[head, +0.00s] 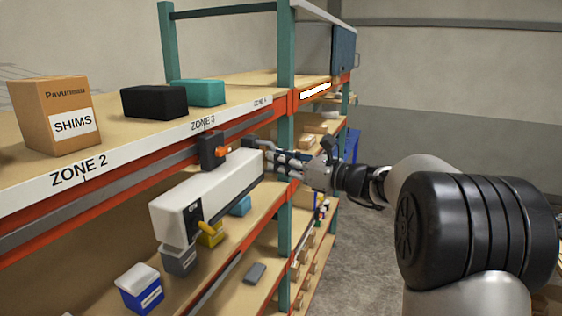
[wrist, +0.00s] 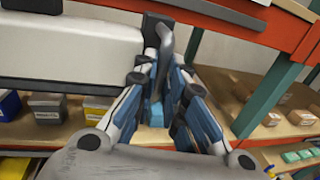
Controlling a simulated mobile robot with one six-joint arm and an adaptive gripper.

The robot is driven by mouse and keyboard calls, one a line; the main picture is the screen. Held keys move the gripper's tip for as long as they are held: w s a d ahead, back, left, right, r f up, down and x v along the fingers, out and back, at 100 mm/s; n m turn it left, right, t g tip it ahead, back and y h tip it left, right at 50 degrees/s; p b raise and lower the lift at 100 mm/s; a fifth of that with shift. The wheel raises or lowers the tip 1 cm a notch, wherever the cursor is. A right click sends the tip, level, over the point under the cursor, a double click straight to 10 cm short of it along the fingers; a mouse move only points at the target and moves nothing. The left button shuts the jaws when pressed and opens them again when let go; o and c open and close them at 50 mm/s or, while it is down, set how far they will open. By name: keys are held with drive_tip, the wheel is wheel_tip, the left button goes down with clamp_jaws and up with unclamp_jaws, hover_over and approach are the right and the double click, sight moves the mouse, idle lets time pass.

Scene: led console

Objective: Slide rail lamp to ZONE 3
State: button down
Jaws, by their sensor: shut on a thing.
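The rail lamp (head: 205,190) is a long white box hanging under the shelf edge; its white body also shows at the left of the wrist view (wrist: 70,45). Its black carriage with an orange knob (head: 213,150) sits on the grey rail (head: 150,165), just below and slightly right of the ZONE 3 label (head: 203,123). My gripper (head: 272,156) is at the lamp's far right end. In the wrist view its fingers (wrist: 165,80) are closed around a dark grey handle (wrist: 166,45) beside the lamp body. The fingers partly hide the handle's lower part.
The ZONE 2 label (head: 78,171) is nearer on the left, and the ZONE 4 label (head: 262,101) is farther right. A teal upright (head: 286,130) stands close to my gripper. A SHIMS box (head: 55,115) and a black box (head: 153,102) stand on the shelf above.

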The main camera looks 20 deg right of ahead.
drive_tip(key=shift+s, duration=0.1)
drive_tip(key=c, duration=1.6)
unclamp_jaws()
drive_tip(key=shift+c, duration=0.2)
drive_tip(key=v, duration=1.2)
drive_tip(key=shift+a, duration=0.1)
